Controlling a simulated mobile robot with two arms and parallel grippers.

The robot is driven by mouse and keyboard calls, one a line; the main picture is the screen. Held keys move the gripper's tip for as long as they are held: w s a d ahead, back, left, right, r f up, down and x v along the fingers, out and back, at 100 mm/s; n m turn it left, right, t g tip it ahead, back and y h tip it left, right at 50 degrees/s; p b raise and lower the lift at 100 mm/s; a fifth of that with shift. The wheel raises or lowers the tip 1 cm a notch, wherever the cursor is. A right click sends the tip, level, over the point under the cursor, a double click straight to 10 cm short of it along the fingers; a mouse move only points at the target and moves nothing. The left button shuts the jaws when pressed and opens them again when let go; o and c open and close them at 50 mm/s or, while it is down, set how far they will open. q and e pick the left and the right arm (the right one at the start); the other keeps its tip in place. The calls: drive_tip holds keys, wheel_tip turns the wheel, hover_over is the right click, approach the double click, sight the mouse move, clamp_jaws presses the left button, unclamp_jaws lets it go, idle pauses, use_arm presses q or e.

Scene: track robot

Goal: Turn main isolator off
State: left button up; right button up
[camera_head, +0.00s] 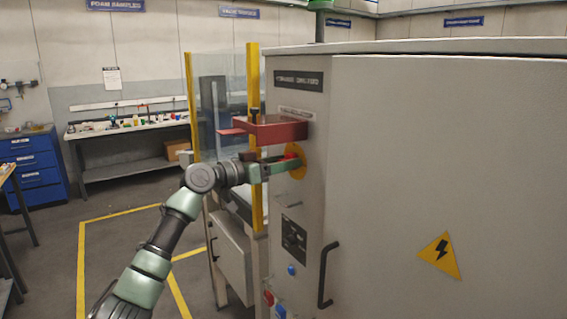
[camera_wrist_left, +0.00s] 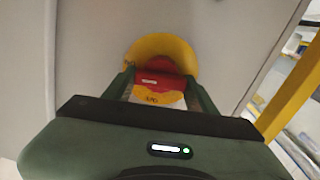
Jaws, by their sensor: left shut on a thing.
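The main isolator is a red handle on a yellow round plate (camera_head: 297,167) on the narrow side face of the grey cabinet. In the left wrist view the red handle (camera_wrist_left: 158,82) sits in front of the yellow plate (camera_wrist_left: 180,50). My left gripper (camera_head: 288,163) reaches in from the left, with its green fingers on either side of the handle, shut on it. In the left wrist view the fingers of my left gripper (camera_wrist_left: 157,90) flank the handle. The handle's exact angle is hard to tell. My right gripper is not in view.
A red box-like shelf (camera_head: 272,131) juts from the cabinet just above my left gripper. A yellow-edged clear guard (camera_head: 254,80) stands behind the arm. A black door handle (camera_head: 326,275) and several buttons (camera_head: 291,270) are lower down. A workbench (camera_head: 130,127) stands far behind.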

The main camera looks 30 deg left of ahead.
use_arm(q)
drive_tip(key=n+p, duration=0.1)
drive_tip(key=n, duration=0.3)
drive_tip(key=shift+a+r+n, duration=0.1)
drive_tip(key=shift+n, duration=0.2)
drive_tip(key=n+p, duration=0.1)
drive_tip(key=n, duration=0.2)
drive_tip(key=shift+a+n, duration=0.1)
drive_tip(key=shift+n, duration=0.3)
drive_tip(key=n+p, duration=0.2)
drive_tip(key=n, duration=0.2)
drive_tip(key=shift+p, duration=0.4)
drive_tip(key=shift+f+n+p, duration=0.2)
drive_tip(key=shift+n+p, duration=0.8)
drive_tip(key=shift+n, duration=0.8)
drive_tip(key=o, duration=1)
drive_tip(key=shift+a+f, duration=0.1)
